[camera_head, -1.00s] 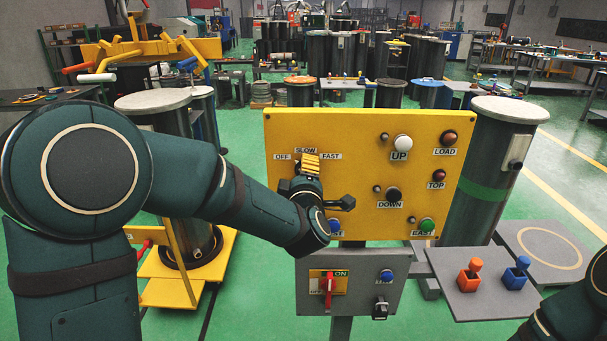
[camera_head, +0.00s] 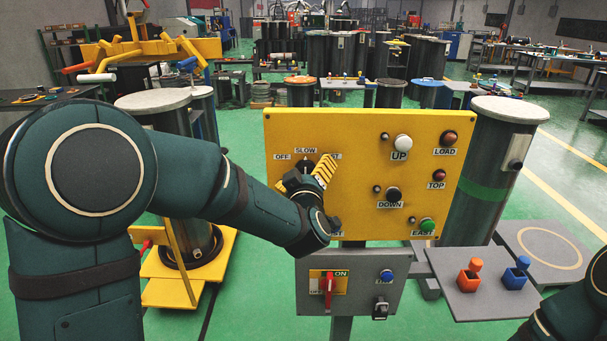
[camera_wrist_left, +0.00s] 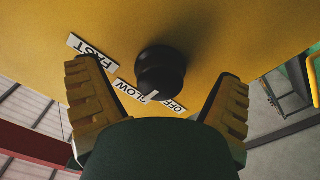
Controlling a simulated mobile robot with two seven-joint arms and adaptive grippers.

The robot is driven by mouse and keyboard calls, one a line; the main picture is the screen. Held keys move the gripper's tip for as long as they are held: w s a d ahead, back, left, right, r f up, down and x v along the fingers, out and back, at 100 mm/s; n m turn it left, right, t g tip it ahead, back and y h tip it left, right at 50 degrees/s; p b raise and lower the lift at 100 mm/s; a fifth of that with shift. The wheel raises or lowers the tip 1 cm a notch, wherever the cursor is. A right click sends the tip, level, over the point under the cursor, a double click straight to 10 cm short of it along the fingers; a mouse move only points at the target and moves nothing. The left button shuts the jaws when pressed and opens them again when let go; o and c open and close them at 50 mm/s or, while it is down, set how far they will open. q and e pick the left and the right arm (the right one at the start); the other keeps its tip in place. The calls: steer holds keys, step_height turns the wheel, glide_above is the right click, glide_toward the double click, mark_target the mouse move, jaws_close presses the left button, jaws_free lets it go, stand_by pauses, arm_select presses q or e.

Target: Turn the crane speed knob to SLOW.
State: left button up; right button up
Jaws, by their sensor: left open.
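The crane speed knob (camera_wrist_left: 160,72) is black and round on the yellow panel (camera_head: 350,135). In the left wrist view it sits between the two ribbed yellow fingers of my left gripper (camera_wrist_left: 158,90), with a gap on each side. Its white mark lies near the SLOW label (camera_wrist_left: 127,89) and the OFF label (camera_wrist_left: 171,104); I cannot tell the exact setting. The FAST label (camera_wrist_left: 90,54) is by the other finger. In the head view my open left gripper (camera_head: 306,176) is in front of the knob, mostly hiding it. My right gripper is out of view.
The panel also bears an UP button (camera_head: 402,142), a DOWN button (camera_head: 393,194) and other buttons. A grey box (camera_head: 350,265) with a red switch (camera_head: 328,290) is below.

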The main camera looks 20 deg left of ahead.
arm_select(q)
steer(key=v, duration=0.6)
steer(key=shift+b, duration=0.45)
steer(key=s+d+f+m+g+h, duration=0.2)
steer(key=f+m+g+h, duration=0.15)
steer(key=f, duration=0.95)
steer(key=s+d+f+m+g+h, duration=0.2)
steer(key=f+g, duration=0.2)
steer(key=f, duration=0.9)
steer(key=s+d+f+m+g+h, duration=0.2)
steer(key=s+f+g, duration=0.6)
steer(key=s+f, duration=0.7)
steer(key=s+m+h, duration=0.1)
steer(key=s, duration=0.1)
steer(key=shift+s+f, duration=0.3)
steer(key=shift+s, duration=0.1)
steer(key=shift+d, duration=0.1)
